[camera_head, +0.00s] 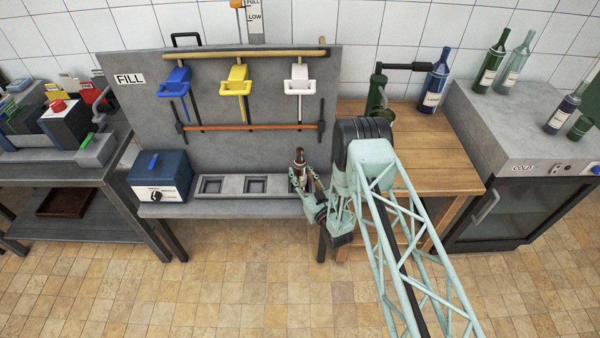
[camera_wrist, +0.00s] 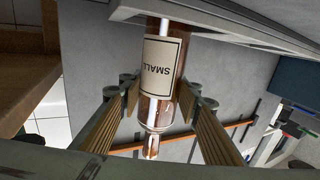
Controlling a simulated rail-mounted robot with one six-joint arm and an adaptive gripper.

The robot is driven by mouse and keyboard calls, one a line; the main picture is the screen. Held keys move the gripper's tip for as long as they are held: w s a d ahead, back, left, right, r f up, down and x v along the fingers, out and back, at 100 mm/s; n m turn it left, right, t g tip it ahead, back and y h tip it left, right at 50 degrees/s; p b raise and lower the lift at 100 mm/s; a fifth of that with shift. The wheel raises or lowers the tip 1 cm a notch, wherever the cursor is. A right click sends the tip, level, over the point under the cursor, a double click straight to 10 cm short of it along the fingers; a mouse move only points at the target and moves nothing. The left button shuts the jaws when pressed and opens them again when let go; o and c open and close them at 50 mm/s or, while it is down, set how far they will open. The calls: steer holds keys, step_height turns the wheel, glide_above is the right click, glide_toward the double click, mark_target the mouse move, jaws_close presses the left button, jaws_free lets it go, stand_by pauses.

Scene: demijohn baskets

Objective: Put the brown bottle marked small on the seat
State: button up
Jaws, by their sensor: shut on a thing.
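The brown bottle (camera_head: 299,160) stands upright over the right end of the seat row below the FILL panel. In the wrist view the bottle (camera_wrist: 160,85) appears upside down, with a cream label reading SMALL. My gripper (camera_head: 312,188) is shut on the bottle, with a ribbed pad on each side of it in the wrist view (camera_wrist: 160,105).
Blue (camera_head: 175,82), yellow (camera_head: 235,80) and white (camera_head: 299,78) fill levers hang above the tray. A blue box with a dial (camera_head: 160,176) stands left of it. A wooden table (camera_head: 440,160) with a green device and blue bottle (camera_head: 434,82) stands right.

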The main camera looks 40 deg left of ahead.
steer(key=o, duration=1.1)
steer(key=shift+d, duration=0.15)
steer(key=v, duration=1.1)
steer(key=shift+s+d, duration=0.25)
steer(key=shift+d, duration=0.05)
